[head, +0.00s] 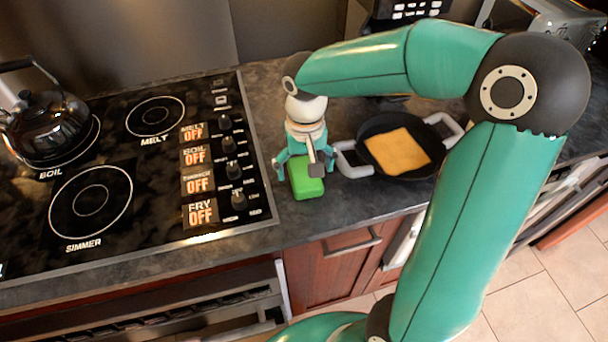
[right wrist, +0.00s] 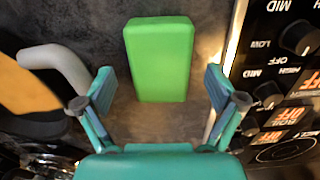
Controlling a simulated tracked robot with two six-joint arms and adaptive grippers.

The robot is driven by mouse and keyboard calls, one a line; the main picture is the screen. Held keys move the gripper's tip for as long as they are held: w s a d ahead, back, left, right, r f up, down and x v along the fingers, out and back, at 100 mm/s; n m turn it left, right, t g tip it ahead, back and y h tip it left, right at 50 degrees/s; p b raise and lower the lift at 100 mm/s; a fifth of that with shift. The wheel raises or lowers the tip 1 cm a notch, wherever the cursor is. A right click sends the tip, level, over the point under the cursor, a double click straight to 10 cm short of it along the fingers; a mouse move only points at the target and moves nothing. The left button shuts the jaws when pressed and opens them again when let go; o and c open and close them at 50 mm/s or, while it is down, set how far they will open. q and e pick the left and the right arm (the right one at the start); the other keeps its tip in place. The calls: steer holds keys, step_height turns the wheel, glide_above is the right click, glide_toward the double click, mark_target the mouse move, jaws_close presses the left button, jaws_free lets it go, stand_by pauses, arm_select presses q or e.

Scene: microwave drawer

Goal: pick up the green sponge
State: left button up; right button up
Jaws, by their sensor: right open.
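The green sponge (head: 306,178) lies on the dark countertop between the stove and a pan. It also shows in the right wrist view (right wrist: 160,62), a bright green block with its near end between the fingertips' line. My right gripper (head: 305,168) points down over the sponge with its fingers apart on either side. In the right wrist view my right gripper (right wrist: 160,90) is open, and gaps show between each finger and the sponge. Part of the sponge is hidden by the gripper in the head view. My left gripper is not in view.
A black pan (head: 372,127) with white handles holds a tan square slice (head: 397,151) just right of the sponge. The stove (head: 140,215) with knobs lies close on the left. A black kettle (head: 45,125) stands on it. The counter's front edge is near the sponge.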

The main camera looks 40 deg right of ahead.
steer(key=shift+w+f, duration=0.1)
steer(key=shift+f, duration=0.75)
steer(key=c, duration=0.9)
steer(key=shift+c, duration=0.2)
steer(key=shift+r, duration=0.2)
